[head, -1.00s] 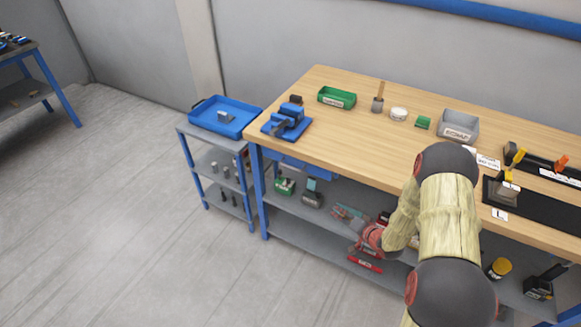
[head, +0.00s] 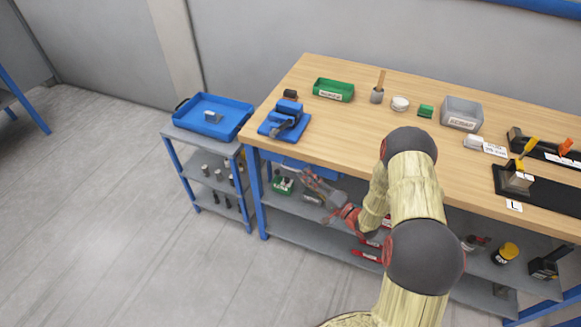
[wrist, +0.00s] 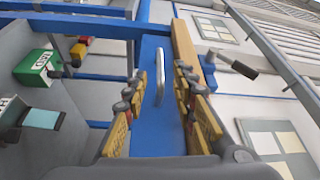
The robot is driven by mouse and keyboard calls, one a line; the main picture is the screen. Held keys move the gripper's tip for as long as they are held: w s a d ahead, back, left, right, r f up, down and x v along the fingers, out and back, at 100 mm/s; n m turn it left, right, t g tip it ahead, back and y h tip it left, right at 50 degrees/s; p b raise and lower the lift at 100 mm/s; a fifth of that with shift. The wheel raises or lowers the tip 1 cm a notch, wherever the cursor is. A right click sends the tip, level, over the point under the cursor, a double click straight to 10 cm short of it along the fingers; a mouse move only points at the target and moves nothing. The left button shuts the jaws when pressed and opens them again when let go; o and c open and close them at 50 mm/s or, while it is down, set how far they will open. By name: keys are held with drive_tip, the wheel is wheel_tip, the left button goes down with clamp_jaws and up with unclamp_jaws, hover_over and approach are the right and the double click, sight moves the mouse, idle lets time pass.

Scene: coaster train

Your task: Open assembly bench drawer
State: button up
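The blue drawer (head: 293,161) hangs under the left end of the wooden assembly bench (head: 345,92); my arm and gripper partly cover that area. In the wrist view the blue drawer front (wrist: 158,125) fills the middle, with a slim silver handle (wrist: 160,75) on it. My gripper (wrist: 163,90) is open, its two fingers on either side of the handle with gaps visible. I cannot tell how far ahead the handle is. In the head view my gripper (head: 312,186) is just below the drawer area. The drawer looks shut.
A blue vise (head: 285,120) sits on the bench corner above the drawer. The lower shelf holds a green box (head: 282,185) and red items (head: 367,254). A grey side cart (head: 180,131) with a blue tray (head: 240,117) stands left. The floor in front is clear.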

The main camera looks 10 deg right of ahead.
sight(295, 169)
drive_tip(key=b+x, duration=0.1)
drive_tip(key=x, duration=0.5)
drive_tip(key=shift+w+a, duration=0.1)
drive_tip(key=shift+w, duration=0.1)
drive_tip(key=shift+c, duration=1)
drive_tip(key=shift+f, duration=0.1)
clamp_jaws()
